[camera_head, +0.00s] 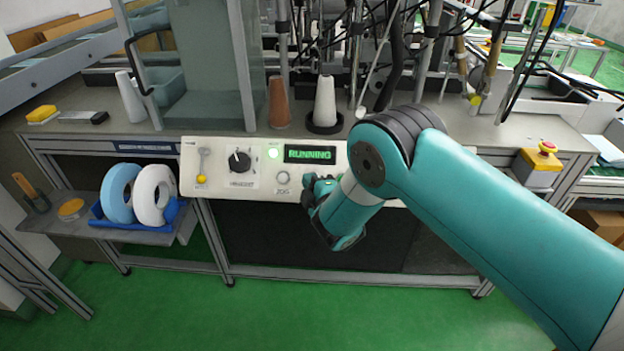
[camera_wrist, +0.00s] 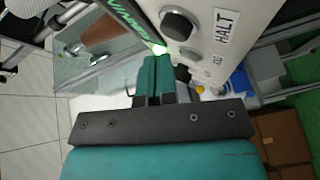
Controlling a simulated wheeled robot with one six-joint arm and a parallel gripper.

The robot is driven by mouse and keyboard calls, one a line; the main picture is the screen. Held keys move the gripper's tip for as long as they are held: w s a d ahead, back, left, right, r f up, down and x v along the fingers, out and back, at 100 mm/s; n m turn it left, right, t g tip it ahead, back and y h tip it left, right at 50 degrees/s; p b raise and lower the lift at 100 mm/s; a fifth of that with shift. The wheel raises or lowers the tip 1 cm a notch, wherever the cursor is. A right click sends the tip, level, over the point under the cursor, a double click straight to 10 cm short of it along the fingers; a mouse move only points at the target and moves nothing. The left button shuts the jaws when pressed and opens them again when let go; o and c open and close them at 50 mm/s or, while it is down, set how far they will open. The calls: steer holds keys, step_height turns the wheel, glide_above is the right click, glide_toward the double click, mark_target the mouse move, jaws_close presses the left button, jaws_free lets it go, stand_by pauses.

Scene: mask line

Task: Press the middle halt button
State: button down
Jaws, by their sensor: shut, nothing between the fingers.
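A white control panel (camera_head: 222,183) runs along the front of the bench in the head view, with a green RUNNING display (camera_head: 310,154). In the wrist view a dark round button in a pale ring (camera_wrist: 180,23) sits on the panel beside a HALT label (camera_wrist: 225,27). In the head view my gripper and arm cover that part of the panel, so I cannot make out this button there. My gripper (camera_head: 309,184) is shut and empty, close in front of the panel, right of the JOG button (camera_head: 282,178). Its closed fingers (camera_wrist: 154,78) also show in the wrist view, below the HALT button; contact cannot be told.
A red button on a yellow box (camera_head: 546,150) stands at the bench's right end. White and blue rolls (camera_head: 152,194) sit at lower left. Green floor is clear.

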steer(key=shift+w+f, duration=0.25)
steer(key=shift+w, duration=0.05)
steer(key=shift+w+f, duration=0.3)
stand_by(0.7)
stand_by(0.4)
steer(key=shift+s+r, duration=0.55)
steer(key=shift+s, duration=0.05)
steer(key=s+r+b, duration=0.1)
steer(key=s+b, duration=0.1)
steer(key=s+r+b, duration=0.2)
steer(key=shift+r, duration=0.1)
